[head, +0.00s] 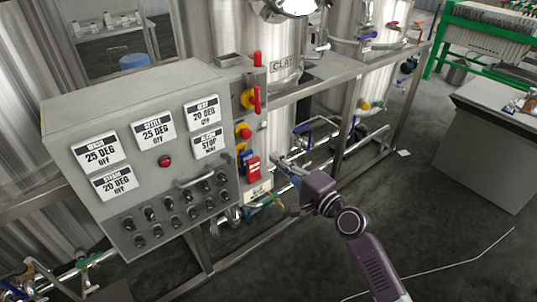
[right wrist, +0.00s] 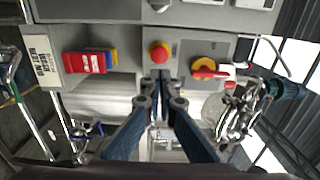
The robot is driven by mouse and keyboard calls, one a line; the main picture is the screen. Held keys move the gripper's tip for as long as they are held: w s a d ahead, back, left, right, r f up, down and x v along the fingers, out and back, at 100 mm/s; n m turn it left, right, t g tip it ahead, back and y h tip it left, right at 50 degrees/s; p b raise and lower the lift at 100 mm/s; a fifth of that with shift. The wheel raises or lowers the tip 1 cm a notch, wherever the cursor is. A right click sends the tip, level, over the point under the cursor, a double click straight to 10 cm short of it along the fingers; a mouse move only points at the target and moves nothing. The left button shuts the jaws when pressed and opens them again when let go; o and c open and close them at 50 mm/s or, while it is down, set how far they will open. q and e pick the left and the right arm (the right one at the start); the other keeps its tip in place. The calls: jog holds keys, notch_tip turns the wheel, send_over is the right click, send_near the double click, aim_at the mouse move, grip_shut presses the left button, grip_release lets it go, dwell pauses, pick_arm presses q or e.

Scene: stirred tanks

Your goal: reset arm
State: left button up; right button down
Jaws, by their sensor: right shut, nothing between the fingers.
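My right arm reaches in from the lower right in the head view, and my right gripper (head: 281,162) is in front of the panel's right side. In the right wrist view the right gripper (right wrist: 161,82) has its two blue fingers together, with nothing between them. The fingertips point at the panel just below a red mushroom button (right wrist: 159,54). I cannot tell whether they touch it. My left gripper is not in view.
The grey control box (head: 75,115) carries several temperature displays and black knobs. On its right side are a red-and-yellow rotary switch (head: 251,99) and a red switch (head: 254,171). Steel tanks (head: 230,40) and a frame stand behind.

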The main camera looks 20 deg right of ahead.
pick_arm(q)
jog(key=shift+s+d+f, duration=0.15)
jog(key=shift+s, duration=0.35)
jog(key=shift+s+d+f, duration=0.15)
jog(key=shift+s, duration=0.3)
pick_arm(e)
jog(key=shift+v, duration=0.85)
